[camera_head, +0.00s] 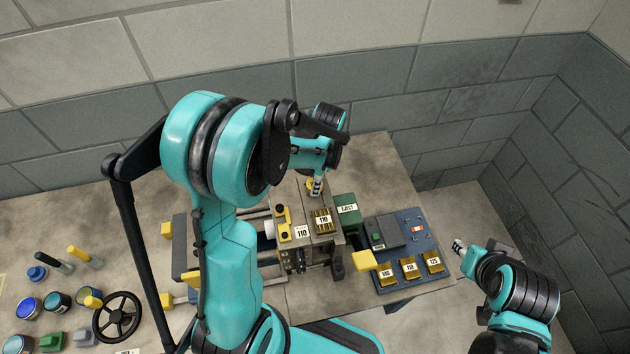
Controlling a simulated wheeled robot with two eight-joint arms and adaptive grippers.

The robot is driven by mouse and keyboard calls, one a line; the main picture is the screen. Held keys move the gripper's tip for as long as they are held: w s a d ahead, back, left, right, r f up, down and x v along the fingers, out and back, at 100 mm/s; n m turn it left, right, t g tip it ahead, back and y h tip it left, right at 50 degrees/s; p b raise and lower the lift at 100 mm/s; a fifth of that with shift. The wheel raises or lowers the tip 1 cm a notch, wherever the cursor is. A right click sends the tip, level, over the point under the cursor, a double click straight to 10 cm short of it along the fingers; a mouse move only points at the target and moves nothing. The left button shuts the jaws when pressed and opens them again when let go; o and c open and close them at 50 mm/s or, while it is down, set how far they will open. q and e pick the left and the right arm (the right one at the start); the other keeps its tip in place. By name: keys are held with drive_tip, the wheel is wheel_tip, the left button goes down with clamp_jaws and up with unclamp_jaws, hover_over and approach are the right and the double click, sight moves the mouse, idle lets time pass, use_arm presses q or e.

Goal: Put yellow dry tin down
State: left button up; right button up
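My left gripper (316,190) points down over the machine at the table's back, just behind a brass block marked 110 (323,222). A small yellow patch (310,183) shows right at its fingers; I cannot tell whether it is the yellow tin or whether the fingers hold it. My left arm hides part of that area. My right gripper (458,246) is off the right edge of the table, apart from everything; its fingers are too small to read. No tin is clearly recognisable as the yellow dry one.
Several round tins (60,302) stand at the lower left near a black handwheel (117,317) and yellow-topped tools (84,257). A green box (347,209) adjoins the machine. A blue panel (411,223) holds several numbered brass blocks (409,267). The table's back right is clear.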

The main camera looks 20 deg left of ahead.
use_arm(q)
drive_tip(key=shift+f, duration=0.15)
drive_tip(key=o, duration=1)
drive_tip(key=shift+o, duration=0.2)
drive_tip(key=shift+r, duration=0.45)
wheel_tip(320, 180, up, 11)
drive_tip(key=d+p, duration=0.1)
drive_tip(key=p, duration=0.2)
drive_tip(key=s+d+r+n+t, duration=0.2)
drive_tip(key=s+n+t, duration=0.2)
drive_tip(key=s+n, duration=0.2)
drive_tip(key=s+d+r+n+t+h, duration=0.1)
drive_tip(key=s+r+n+t, duration=0.2)
drive_tip(key=s+n, duration=0.2)
drive_tip(key=shift+s+d+r+n+t, duration=0.25)
drive_tip(key=shift+s+d+n+t, duration=0.15)
drive_tip(key=shift+n, duration=0.5)
